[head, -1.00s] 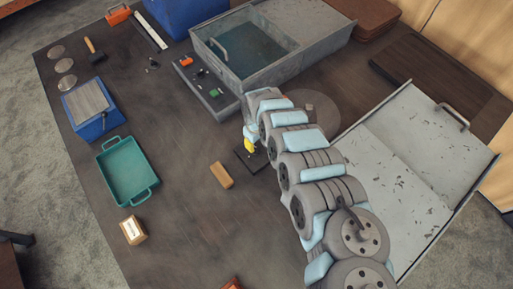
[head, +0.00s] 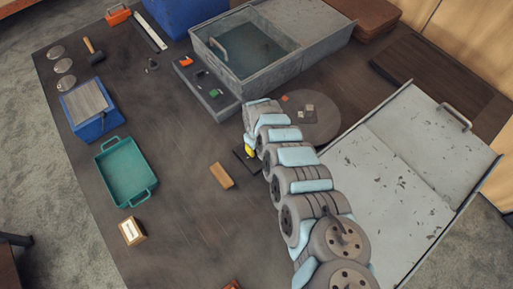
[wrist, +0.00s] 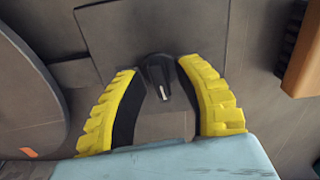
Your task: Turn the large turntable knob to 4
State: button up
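A black knob (wrist: 158,76) with a pale pointer line stands on a dark square plate (wrist: 105,40) in the wrist view. My gripper (wrist: 157,70) has its two yellow fingers spread on either side of the knob, with a gap on the left; contact on the right is unclear. In the head view my gripper (head: 250,151) is over the dark plate (head: 239,157), and the knob is hidden behind it. The round grey turntable (head: 325,130) lies right of the plate, with small blocks on it. Its edge also shows at left in the wrist view (wrist: 25,100). No number markings are legible.
A wooden block (head: 221,176) lies left of the plate and shows at upper right in the wrist view (wrist: 303,65). A grey metal box (head: 270,75) stands behind. A large grey panel with a handle (head: 405,165) is on the right.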

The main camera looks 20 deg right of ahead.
grip_shut()
jog(key=shift+m+p, duration=0.3)
jog(key=shift+p, duration=0.1)
jog(key=shift+m+p, duration=0.3)
jog(key=shift+m, duration=0.1)
jog(key=shift+o, duration=1.5)
grip_release()
